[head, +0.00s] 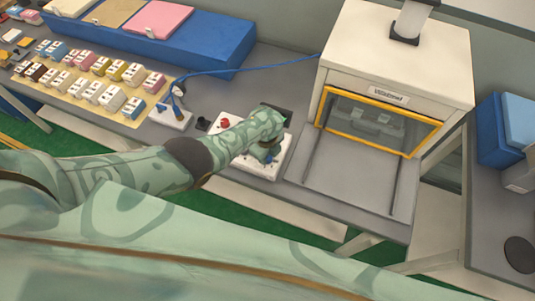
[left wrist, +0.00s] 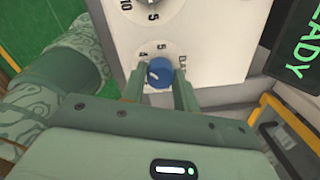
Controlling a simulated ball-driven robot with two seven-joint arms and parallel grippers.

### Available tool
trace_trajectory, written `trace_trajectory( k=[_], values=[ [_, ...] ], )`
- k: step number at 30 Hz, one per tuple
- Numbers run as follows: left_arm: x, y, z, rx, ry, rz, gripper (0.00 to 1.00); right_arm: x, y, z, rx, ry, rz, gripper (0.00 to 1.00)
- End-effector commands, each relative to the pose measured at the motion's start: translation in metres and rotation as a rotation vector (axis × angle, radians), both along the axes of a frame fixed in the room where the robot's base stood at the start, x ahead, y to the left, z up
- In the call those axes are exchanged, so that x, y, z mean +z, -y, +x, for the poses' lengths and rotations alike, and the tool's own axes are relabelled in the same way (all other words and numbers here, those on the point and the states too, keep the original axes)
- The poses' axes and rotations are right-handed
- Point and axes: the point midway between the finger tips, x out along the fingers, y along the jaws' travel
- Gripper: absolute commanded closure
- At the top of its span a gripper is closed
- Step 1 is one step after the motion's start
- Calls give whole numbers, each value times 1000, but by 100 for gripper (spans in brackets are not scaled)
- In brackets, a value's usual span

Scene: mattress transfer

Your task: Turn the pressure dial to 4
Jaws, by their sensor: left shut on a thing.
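The pressure dial is a small blue knob (left wrist: 159,73) on a white control panel (head: 246,168), with the numerals 4 and 5 and partly hidden lettering around it in the left wrist view. A small pale mark shows on the knob's left part, but I cannot read its exact setting. My left gripper (left wrist: 159,84) is shut on the blue knob, one finger on each side. In the head view my left gripper (head: 263,155) is over the panel and hides much of the knob. My right gripper is not in view.
A larger dial (left wrist: 152,8) marked 5 and 10 and a red knob (head: 224,122) are on the panel. A white machine (head: 400,50) with a yellow-framed window stands right. Several small blocks (head: 112,97) lie left.

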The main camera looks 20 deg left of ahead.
Motion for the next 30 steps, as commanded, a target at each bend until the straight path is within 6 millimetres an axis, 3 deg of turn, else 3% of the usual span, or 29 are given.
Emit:
trace_trajectory(
  k=[9, 24, 25, 27, 30],
  values=[
    [1, 2, 1, -104, 3, -6, 93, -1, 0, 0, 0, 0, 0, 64],
    [1, 2, 1, -121, 3, -7, 93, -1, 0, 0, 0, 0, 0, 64],
    [1, 2, 1, -121, 2, -5, 65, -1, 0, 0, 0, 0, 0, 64],
    [1, 2, 1, -121, 2, -5, 48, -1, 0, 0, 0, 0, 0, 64],
    [1, 1, 0, -121, 2, -4, 48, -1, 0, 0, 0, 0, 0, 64]
  ],
)
